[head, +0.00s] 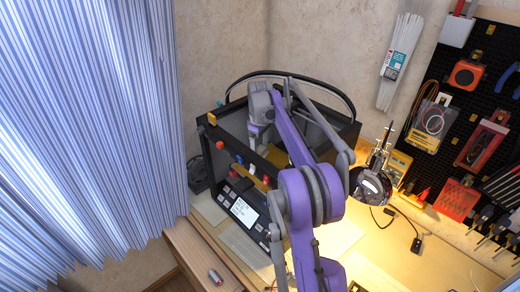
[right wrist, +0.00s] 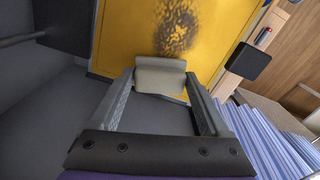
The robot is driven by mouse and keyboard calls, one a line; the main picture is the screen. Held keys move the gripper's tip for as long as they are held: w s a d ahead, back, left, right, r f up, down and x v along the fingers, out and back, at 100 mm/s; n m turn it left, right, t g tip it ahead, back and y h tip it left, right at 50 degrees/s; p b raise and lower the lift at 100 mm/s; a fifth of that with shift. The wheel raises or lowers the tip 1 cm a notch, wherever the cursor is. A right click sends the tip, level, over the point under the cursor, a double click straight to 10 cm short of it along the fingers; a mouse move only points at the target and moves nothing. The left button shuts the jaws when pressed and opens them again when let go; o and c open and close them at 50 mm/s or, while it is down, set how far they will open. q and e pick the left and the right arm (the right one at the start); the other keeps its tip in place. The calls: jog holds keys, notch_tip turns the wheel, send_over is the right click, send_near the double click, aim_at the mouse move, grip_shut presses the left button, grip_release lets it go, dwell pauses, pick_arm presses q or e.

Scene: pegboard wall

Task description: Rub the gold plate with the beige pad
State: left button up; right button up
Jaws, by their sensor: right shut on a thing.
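The gold plate (right wrist: 125,35) fills the upper middle of the right wrist view. A dark speckled smudge (right wrist: 178,28) marks its surface. My right gripper (right wrist: 160,82) is shut on the beige pad (right wrist: 160,72), which sits between its fingertips over the plate's near edge, just short of the smudge in the picture. I cannot tell whether the pad touches the plate. In the head view my right gripper (head: 259,138) reaches down into the open-topped black-framed machine, and the pad is hidden there. My left gripper is not in view.
The machine's dark frame (head: 222,150) surrounds the plate, with a screen (head: 243,212) at its front. A black block (right wrist: 248,62) stands by the plate's right edge. A lamp (head: 370,186) stands right of the machine, and a tool pegboard (head: 450,95) hangs beyond.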

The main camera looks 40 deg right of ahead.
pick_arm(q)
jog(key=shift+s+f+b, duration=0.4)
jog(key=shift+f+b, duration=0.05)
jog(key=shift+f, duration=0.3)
pick_arm(e)
jog(key=shift+f, duration=1.35)
